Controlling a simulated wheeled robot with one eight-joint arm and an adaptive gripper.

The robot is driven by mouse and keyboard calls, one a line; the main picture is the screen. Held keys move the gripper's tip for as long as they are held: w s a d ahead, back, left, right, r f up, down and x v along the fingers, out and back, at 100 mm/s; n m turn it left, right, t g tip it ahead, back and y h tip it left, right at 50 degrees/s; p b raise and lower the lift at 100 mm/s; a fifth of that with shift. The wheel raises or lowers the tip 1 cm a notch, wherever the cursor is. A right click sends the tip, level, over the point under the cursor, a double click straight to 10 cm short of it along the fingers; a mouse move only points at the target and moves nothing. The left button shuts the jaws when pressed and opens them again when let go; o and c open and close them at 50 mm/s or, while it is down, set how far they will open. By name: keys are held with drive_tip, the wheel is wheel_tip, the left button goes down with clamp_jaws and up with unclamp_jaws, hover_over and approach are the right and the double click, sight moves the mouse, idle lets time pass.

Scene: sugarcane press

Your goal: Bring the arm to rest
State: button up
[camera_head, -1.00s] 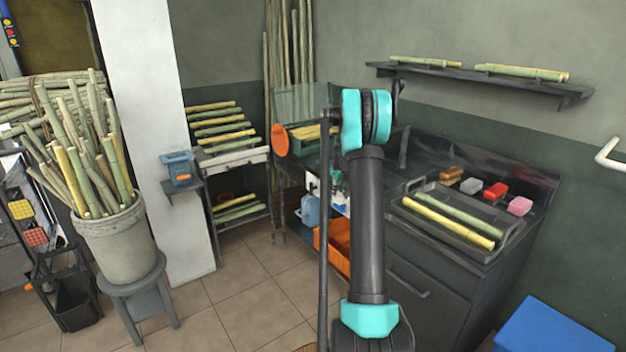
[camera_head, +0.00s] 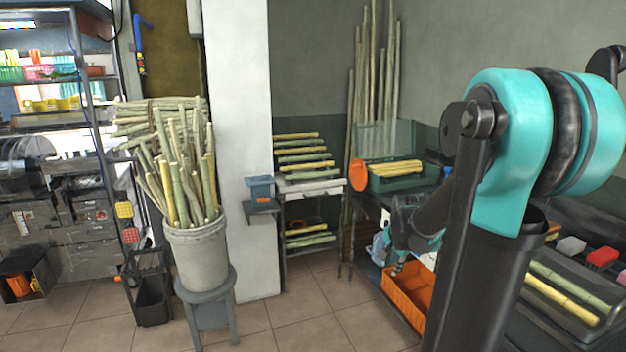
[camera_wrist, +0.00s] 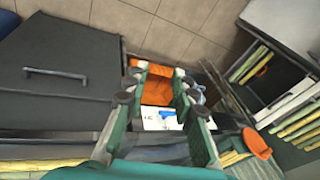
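My arm is raised at the right of the head view, with its large teal and black joint close to the camera. My gripper (camera_head: 397,268) is partly seen beyond the arm, pointing down near the orange crate (camera_head: 405,300). In the wrist view my gripper (camera_wrist: 157,75) has its two green fingers spread apart with nothing held between them. The orange crate (camera_wrist: 157,92) shows below, between the fingers. Part of the gripper is hidden by my arm in the head view.
A bucket of cane (camera_head: 197,255) stands on a stool at centre left. A rack of cane (camera_head: 310,187) stands beside the white pillar (camera_head: 240,130). A dark counter holds a tray of cane (camera_head: 590,315) at the right. The tiled floor (camera_head: 300,325) is clear in front.

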drive_tip(key=s+a+f+n, duration=0.2)
drive_tip(key=s+n, duration=0.3)
drive_tip(key=s, duration=0.5)
drive_tip(key=s+a+f+n, duration=0.3)
drive_tip(key=s+n, duration=0.3)
drive_tip(key=s, duration=0.3)
drive_tip(key=shift+s+f+n, duration=0.3)
drive_tip(key=shift+s+f, duration=0.1)
drive_tip(key=shift+f, duration=0.05)
